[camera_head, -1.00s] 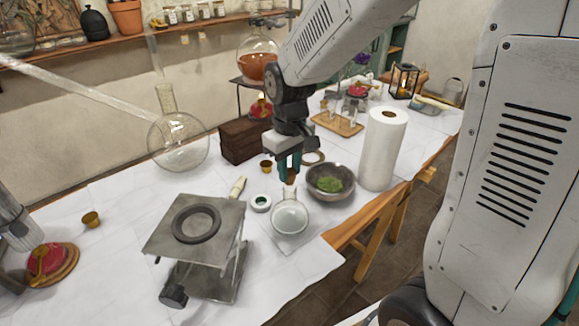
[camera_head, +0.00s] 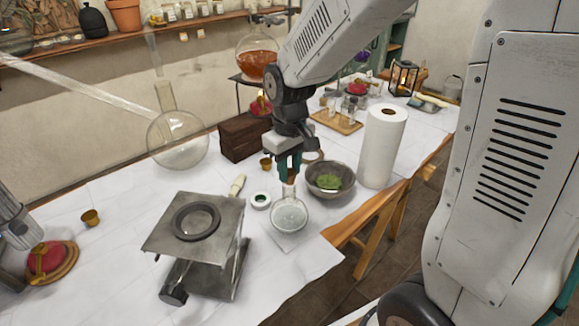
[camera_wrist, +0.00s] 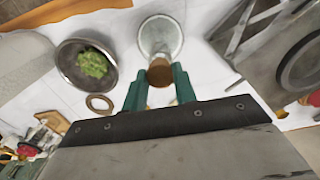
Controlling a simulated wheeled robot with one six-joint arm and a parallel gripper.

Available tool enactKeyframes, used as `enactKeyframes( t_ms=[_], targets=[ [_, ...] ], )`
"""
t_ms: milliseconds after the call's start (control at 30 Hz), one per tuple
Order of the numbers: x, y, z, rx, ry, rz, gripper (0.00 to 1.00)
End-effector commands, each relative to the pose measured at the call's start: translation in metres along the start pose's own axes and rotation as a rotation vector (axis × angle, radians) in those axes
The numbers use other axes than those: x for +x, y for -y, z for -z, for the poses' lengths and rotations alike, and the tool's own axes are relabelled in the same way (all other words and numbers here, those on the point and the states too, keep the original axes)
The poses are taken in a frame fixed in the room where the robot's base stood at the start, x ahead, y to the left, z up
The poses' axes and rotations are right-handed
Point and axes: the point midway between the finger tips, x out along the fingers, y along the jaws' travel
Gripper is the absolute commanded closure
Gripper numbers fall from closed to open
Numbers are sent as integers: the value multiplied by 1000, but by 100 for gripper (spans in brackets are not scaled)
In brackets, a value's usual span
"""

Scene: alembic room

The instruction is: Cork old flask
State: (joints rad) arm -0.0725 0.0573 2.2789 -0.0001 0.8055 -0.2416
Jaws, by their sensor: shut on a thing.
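A clear round flask (camera_head: 290,216) stands on the white-covered table, below my gripper (camera_head: 290,171). In the wrist view the flask (camera_wrist: 160,36) is just beyond my fingertips. My gripper is shut on a brown cork (camera_wrist: 160,73), with one green finger on each side of it. In the head view the cork is at the top of the flask's neck and mostly hidden by the fingers. I cannot tell whether it touches the rim or sits inside the neck.
A metal bowl with green leaves (camera_head: 341,189) stands close to the flask's right. A paper roll (camera_head: 383,150) is further right. A metal lab jack (camera_head: 198,238) stands left. A wooden box (camera_head: 243,138) and a large round flask (camera_head: 178,142) are behind. The table edge is near in front.

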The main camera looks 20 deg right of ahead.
Motion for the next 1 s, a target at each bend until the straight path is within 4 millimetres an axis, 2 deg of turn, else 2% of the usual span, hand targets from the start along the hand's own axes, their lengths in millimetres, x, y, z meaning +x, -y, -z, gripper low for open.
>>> enactKeyframes(
  t_ms=[1000],
  targets=[
    [10,0,0,0,0,0,91]
  ],
)
